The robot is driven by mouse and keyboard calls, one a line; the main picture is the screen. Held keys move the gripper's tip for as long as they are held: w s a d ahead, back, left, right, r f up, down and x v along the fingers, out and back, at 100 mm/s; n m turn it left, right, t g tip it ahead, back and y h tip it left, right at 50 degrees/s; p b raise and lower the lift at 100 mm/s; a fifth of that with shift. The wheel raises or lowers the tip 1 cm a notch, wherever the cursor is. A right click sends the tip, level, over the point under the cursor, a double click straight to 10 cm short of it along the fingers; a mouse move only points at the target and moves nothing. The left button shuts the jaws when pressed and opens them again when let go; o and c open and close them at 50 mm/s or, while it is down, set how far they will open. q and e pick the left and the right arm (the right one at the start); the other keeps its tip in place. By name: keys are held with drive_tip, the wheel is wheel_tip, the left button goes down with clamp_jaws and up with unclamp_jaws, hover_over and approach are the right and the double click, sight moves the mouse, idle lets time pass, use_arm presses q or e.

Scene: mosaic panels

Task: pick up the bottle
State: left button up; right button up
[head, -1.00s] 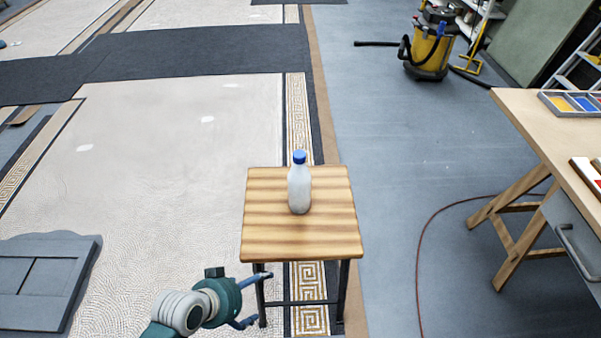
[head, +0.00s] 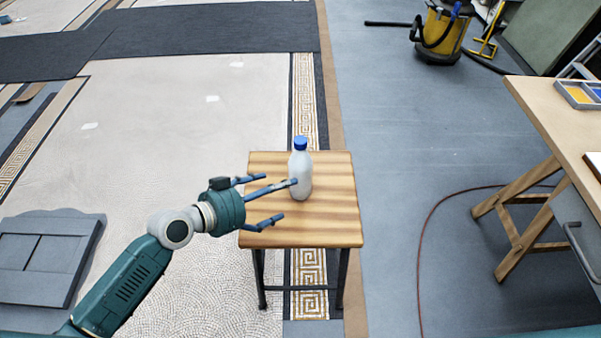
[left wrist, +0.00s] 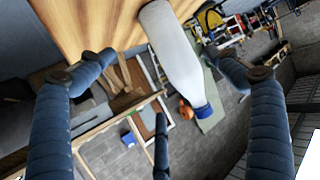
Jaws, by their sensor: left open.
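The bottle (head: 301,172) is white with a blue cap and stands upright on a small square wooden-topped table (head: 325,225). My left gripper (head: 268,197) is open, with its fingers over the left part of the tabletop, pointing at the bottle. One fingertip overlaps the bottle's left edge in the head view; I cannot tell if it touches. In the left wrist view the bottle (left wrist: 172,55) lies between and beyond the spread fingers, with nothing held. My right gripper is not in view.
A workbench (head: 560,115) with trays stands at the right. A yellow vacuum (head: 440,35) is at the back right. A red-brown hose (head: 432,215) lies on the floor. A grey panel (head: 45,255) lies at the left. The tabletop right of the bottle is clear.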

sight(297, 177)
use_arm(q)
drive_tip(key=w+d, duration=0.2)
drive_tip(key=w, duration=0.2)
drive_tip(key=shift+w+d+f+p, duration=0.25)
drive_tip(key=shift+w+d+p, duration=0.05)
drive_tip(key=shift+d, duration=0.1)
drive_tip(key=shift+p+x, duration=0.55)
drive_tip(key=shift+x, duration=2.5)
drive_tip(key=shift+s+d+r, duration=0.1)
drive_tip(key=shift+s+r, duration=0.05)
drive_tip(key=shift+s, duration=0.1)
drive_tip(key=c, duration=1.5)
drive_tip(key=shift+r, duration=0.1)
drive_tip(key=shift+c, duration=0.7)
drive_tip(key=shift+r+t, duration=0.1)
drive_tip(key=shift+t, duration=0.2)
